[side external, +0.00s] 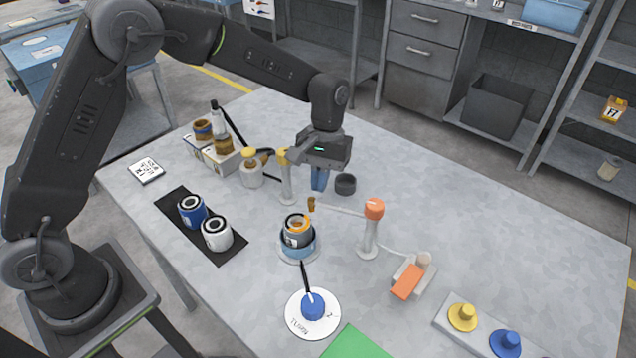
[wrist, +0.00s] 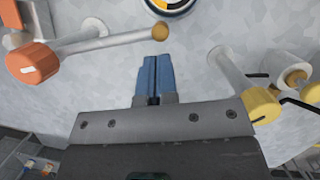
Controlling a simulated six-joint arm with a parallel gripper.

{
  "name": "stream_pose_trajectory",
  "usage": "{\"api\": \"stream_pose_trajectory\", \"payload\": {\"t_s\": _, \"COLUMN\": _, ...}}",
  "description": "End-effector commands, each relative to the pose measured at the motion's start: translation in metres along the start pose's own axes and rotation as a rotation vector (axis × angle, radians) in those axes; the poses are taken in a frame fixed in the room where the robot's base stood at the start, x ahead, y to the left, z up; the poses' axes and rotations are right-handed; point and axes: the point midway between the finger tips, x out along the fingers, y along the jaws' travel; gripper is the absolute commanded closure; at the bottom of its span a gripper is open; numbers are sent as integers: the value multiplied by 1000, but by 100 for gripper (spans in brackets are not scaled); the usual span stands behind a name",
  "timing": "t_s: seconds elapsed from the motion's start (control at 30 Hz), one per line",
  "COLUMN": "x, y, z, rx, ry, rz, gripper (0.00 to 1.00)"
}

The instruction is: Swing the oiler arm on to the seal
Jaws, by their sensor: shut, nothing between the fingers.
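An orange-capped post (side external: 371,230) carries a thin pale arm (side external: 340,209) with a brown tip (side external: 311,204). The tip is near the round stand (side external: 298,250), on its far side and apart from it. The stand holds a reel-like part with orange and black rings (side external: 297,228); I cannot make out a separate seal. A yellow-capped post (side external: 286,180) stands farther back. My gripper (side external: 319,182) is shut and empty between the two posts. In the wrist view its blue fingertips (wrist: 154,62) point at bare table just short of the brown tip (wrist: 160,31).
A black cup (side external: 345,184) stands behind my gripper. Blue and white cans (side external: 216,233) sit on a black mat at left. A white disc with a blue knob (side external: 312,305) lies in front. An orange block (side external: 407,282) is at right. The far right table is clear.

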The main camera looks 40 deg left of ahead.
Motion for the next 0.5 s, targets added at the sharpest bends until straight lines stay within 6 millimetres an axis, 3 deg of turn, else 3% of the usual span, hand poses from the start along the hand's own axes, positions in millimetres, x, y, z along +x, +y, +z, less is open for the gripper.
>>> {"api": "stream_pose_trajectory", "payload": {"t_s": 0.5, "x": 5, "y": 0, "z": 10, "rx": -1, "ry": 0, "rz": 0, "gripper": 100}}
